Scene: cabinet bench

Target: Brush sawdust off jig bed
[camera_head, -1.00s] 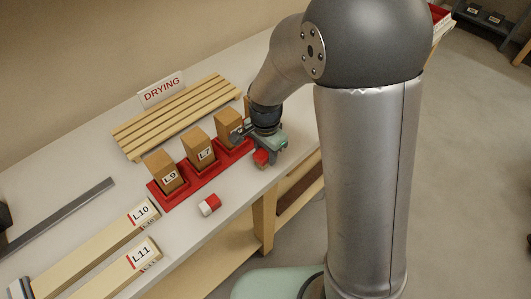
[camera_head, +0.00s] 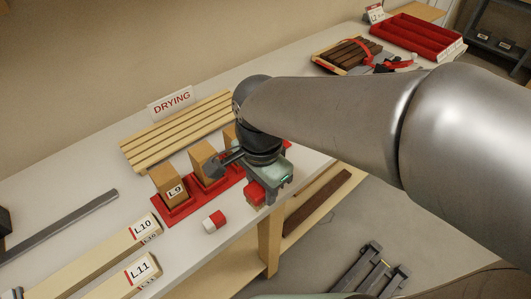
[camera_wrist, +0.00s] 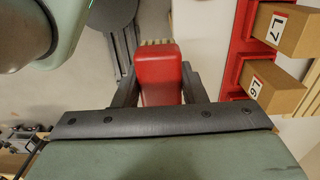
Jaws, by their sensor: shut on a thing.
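My gripper (camera_head: 262,190) is over the front edge of the bench (camera_head: 110,180), beside the red block rack (camera_head: 178,212). It is shut on a red block-like thing (camera_wrist: 160,72), which shows between the two dark fingers in the wrist view.
Blocks L9 (camera_head: 168,184) and others stand in the red rack. A red-and-white block (camera_head: 214,221) lies in front. Slatted drying rack (camera_head: 180,130) is behind; beams L10 (camera_head: 105,250) and L11 (camera_head: 125,280) lie left. A red tray (camera_head: 415,38) sits far right.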

